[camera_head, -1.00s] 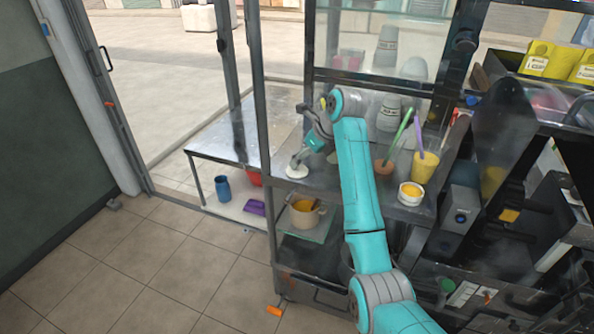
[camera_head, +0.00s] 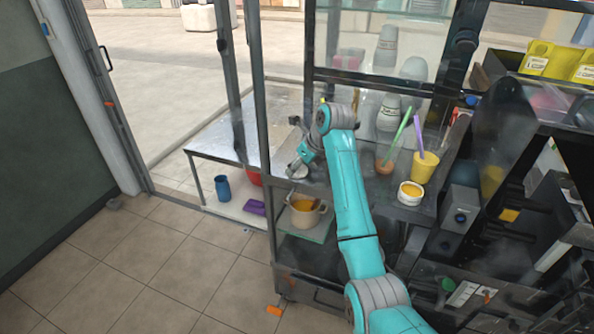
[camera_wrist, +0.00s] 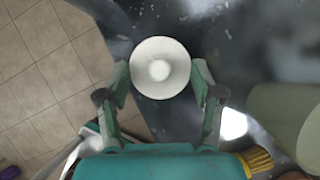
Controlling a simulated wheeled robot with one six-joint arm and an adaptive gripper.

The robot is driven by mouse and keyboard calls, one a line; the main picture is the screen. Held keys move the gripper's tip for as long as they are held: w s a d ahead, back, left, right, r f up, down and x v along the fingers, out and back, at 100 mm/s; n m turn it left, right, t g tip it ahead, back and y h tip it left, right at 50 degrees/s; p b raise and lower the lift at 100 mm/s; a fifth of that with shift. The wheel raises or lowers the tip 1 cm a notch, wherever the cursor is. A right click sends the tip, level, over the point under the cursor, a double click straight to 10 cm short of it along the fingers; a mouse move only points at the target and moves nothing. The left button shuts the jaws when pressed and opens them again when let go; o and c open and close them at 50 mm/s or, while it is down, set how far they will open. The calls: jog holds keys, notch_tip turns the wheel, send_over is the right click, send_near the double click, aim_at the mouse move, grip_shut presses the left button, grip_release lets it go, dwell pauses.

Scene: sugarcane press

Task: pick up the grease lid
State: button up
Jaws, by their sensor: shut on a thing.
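The grease lid is a round white disc with a raised centre (camera_wrist: 160,67), seen between my fingertips in the wrist view. In the head view the lid (camera_head: 297,171) shows as a pale disc at the left end of the metal counter, partly covered by my gripper (camera_head: 300,163). My gripper (camera_wrist: 160,78) is shut on the lid, one finger against each side of its rim. I cannot tell whether the lid is clear of the counter.
A white tub with yellow contents (camera_head: 411,193) stands at the counter's front right. A yellow cup (camera_head: 424,167) is behind it. A dark frame post (camera_head: 262,110) rises close to my gripper's left. A pot (camera_head: 304,211) sits on the shelf below.

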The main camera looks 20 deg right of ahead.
aim_at(300, 171)
notch_tip(300, 171, up, 10)
dwell(0.7)
